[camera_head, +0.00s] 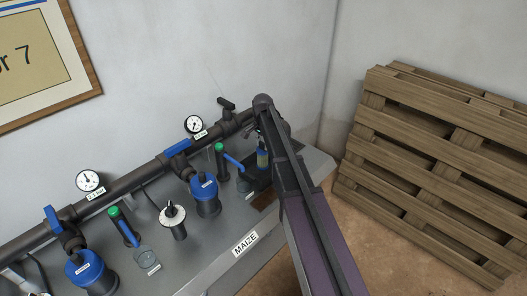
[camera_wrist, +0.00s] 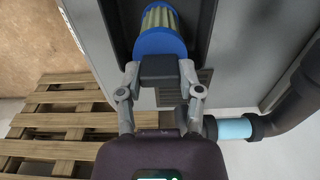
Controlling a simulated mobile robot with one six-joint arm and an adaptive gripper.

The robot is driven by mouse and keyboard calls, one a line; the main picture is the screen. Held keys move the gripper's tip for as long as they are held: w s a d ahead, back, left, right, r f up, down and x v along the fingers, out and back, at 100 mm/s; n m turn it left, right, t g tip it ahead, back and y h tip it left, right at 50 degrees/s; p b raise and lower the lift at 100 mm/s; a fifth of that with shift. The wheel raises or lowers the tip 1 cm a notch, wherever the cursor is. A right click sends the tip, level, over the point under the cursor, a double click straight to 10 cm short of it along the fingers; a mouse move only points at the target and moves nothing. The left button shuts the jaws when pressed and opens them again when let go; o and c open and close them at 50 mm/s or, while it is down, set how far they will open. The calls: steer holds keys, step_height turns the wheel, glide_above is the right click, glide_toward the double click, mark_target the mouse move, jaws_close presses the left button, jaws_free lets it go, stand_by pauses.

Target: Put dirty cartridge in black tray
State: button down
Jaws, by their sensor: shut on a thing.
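The dirty cartridge (camera_wrist: 160,25) has a yellowish pleated body and a blue end cap in the wrist view. It is between the dark walls of the black tray (camera_wrist: 118,28); I cannot tell whether it touches the tray floor. My gripper (camera_wrist: 160,68) is shut at the blue-capped end, with a dark block between its fingertips. In the head view the cartridge (camera_head: 262,158) shows small beside my arm, over the black tray (camera_head: 246,184) at the bench's right end. My arm hides part of the tray and most of the gripper there.
A dark pipe with gauges (camera_head: 194,124) and blue valve handles (camera_head: 177,148) runs behind the bench (camera_head: 205,262). Blue-topped housings (camera_head: 205,195) and a white-flanged part (camera_head: 173,216) stand left of the tray. Wooden pallets (camera_head: 430,165) lean at right.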

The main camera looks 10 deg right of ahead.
mark_target(263, 150)
steer(key=shift+f+b, duration=1.8)
steer(key=shift+f, duration=0.2)
steer(key=shift+c, duration=1.3)
jaws_free()
step_height(263, 150, up, 12)
steer(key=p, duration=1.2)
steer(key=shift+r, duration=0.2)
steer(key=shift+s, duration=0.1)
steer(key=s+n, duration=1)
steer(key=s, duration=2)
steer(key=shift+d+n, duration=0.4)
steer(key=shift+d, duration=0.05)
